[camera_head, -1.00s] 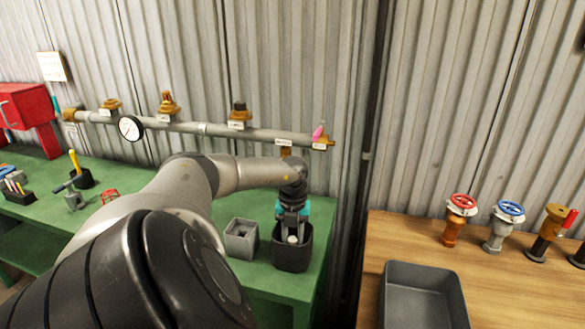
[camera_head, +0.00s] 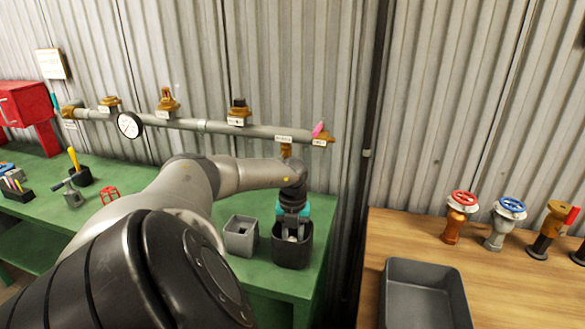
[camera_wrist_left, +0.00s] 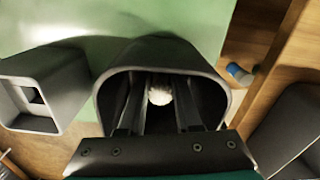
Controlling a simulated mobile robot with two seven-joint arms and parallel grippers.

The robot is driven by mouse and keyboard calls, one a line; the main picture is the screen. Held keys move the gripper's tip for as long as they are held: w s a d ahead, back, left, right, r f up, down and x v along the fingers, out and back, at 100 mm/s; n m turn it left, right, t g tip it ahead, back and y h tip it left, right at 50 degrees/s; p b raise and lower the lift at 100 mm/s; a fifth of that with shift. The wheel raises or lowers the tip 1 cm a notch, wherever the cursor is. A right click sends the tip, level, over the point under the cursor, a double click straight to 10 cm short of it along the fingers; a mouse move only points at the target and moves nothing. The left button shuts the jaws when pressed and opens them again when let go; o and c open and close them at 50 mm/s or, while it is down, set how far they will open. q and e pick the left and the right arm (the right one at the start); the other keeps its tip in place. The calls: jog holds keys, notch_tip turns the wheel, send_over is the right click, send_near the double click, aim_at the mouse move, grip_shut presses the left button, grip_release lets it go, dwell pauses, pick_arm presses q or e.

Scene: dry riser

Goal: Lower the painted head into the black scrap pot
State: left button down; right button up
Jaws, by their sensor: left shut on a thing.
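The black scrap pot (camera_head: 291,249) stands at the right end of the green bench. My left gripper (camera_head: 292,235) points down with its fingers inside the pot's mouth. In the left wrist view the gripper (camera_wrist_left: 160,100) is shut on a small pale, whitish head (camera_wrist_left: 160,96), which sits between the fingers within the pot's rim (camera_wrist_left: 225,95). Most of the head is hidden by the fingers and the pot's shadow; I cannot tell whether it touches the bottom. My right gripper does not show.
A grey square holder (camera_head: 241,236) stands just left of the pot. A pipe with several fittings (camera_head: 205,126) runs along the wall behind. Several valves (camera_head: 461,216) and a dark grey tray (camera_head: 424,295) are on the wooden table at right, across a gap.

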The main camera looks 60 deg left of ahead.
pick_arm(q)
jog(key=c, duration=0.5)
grip_release()
notch_tip(320, 180, up, 15)
jog(key=p, duration=0.2)
jog(key=shift+r+p, duration=0.15)
jog(key=shift+p, duration=0.15)
